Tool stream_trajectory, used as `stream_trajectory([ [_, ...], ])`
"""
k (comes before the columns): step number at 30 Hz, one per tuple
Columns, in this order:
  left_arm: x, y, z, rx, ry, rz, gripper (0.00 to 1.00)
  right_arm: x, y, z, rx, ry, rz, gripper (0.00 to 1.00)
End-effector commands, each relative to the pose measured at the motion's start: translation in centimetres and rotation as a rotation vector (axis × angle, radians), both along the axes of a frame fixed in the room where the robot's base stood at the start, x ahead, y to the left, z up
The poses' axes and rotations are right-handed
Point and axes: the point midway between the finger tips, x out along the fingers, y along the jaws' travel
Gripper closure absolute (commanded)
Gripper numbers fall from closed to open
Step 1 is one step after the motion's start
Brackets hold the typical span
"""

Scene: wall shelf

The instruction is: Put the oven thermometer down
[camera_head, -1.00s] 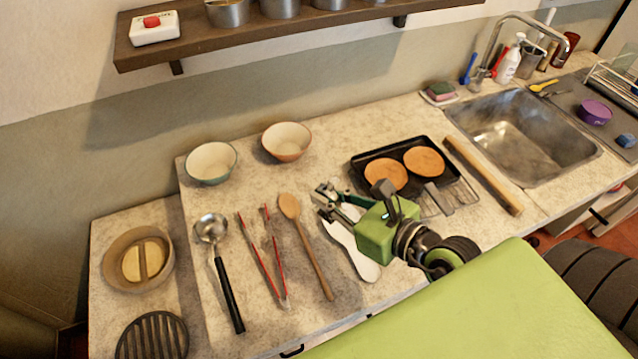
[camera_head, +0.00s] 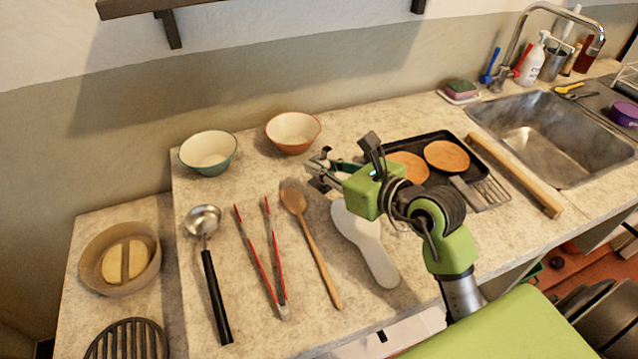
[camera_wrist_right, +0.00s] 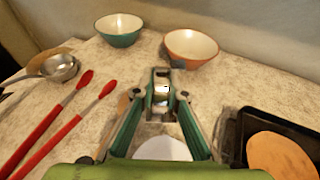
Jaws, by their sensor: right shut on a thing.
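My right gripper (camera_head: 322,174) is above the counter, left of the dark baking tray and in front of the orange-rimmed bowl. In the right wrist view its two green-sided fingers (camera_wrist_right: 161,92) are closed on the oven thermometer (camera_wrist_right: 161,86), a small silvery piece with a pale face. The fingertips hide part of it. In the head view the thermometer is too small and covered to make out clearly. I cannot tell whether it touches the counter (camera_head: 365,135). My left gripper is in neither view.
Behind stand a green bowl (camera_head: 208,153) and an orange-rimmed bowl (camera_head: 293,132). A white spoon rest (camera_head: 372,250), wooden spoon (camera_head: 315,240), red tongs (camera_head: 262,260) and ladle (camera_head: 214,285) lie in front.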

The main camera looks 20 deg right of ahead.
Motion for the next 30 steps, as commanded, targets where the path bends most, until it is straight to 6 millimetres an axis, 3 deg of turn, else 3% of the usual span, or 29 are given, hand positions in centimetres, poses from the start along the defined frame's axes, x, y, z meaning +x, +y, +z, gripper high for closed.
stream_trajectory([
  [8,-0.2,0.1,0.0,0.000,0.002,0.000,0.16,1.8,-0.3,-2.1,0.000,0.000,0.000,1.00],
  [14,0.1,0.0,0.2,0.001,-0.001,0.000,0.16,1.6,-0.3,-4.7,0.000,0.000,0.001,1.00],
  [26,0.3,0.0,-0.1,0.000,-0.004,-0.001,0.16,1.7,-0.3,-5.3,-0.001,-0.002,-0.001,1.00],
  [27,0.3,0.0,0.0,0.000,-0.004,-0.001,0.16,1.6,-0.3,-5.3,-0.001,-0.002,-0.001,0.80],
  [28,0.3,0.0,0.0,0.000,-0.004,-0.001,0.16,1.6,-0.3,-5.2,0.000,-0.002,0.000,0.72],
  [30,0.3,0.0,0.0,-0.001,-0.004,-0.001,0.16,1.6,-0.3,-5.2,0.000,-0.002,0.000,0.71],
])
